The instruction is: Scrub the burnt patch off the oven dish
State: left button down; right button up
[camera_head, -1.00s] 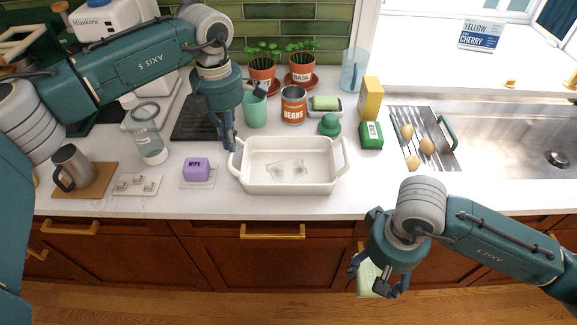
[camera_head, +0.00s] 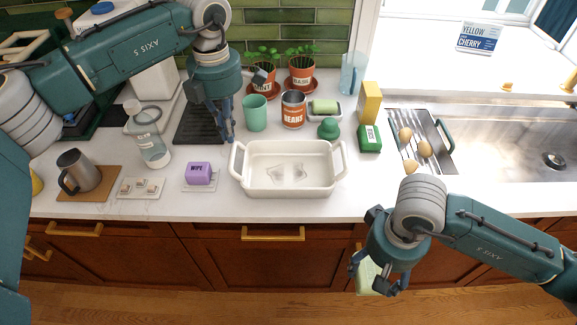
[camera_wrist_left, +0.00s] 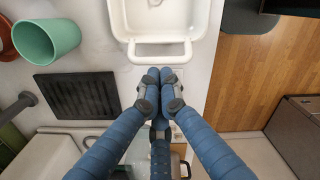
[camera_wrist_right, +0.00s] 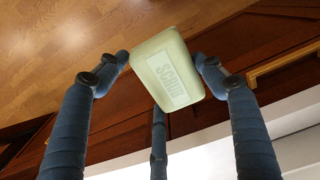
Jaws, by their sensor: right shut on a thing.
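The white oven dish (camera_head: 290,188) stands on the counter, with a faint greyish patch (camera_head: 288,173) on its floor. My left gripper (camera_head: 229,139) is beside the dish's left end. In the left wrist view its fingertips (camera_wrist_left: 159,76) are together and empty, close to the dish handle (camera_wrist_left: 160,51); I cannot tell whether they touch it. My right gripper (camera_head: 373,284) is in front of the counter, below its edge. It is shut on a pale green scrub sponge (camera_wrist_right: 168,68), marked SCRUB in the right wrist view and partly hidden in the head view (camera_head: 367,277).
Behind the dish stand a green cup (camera_head: 255,113), a beans can (camera_head: 293,110) and a dark green knob-topped object (camera_head: 328,128). A purple wipe block (camera_head: 199,173) lies to the left. The sink (camera_head: 520,150) and its rack are at the right.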

pick_arm(q)
jog(key=shift+r, duration=0.45)
notch_tip(320, 180, up, 12)
dwell(0.4)
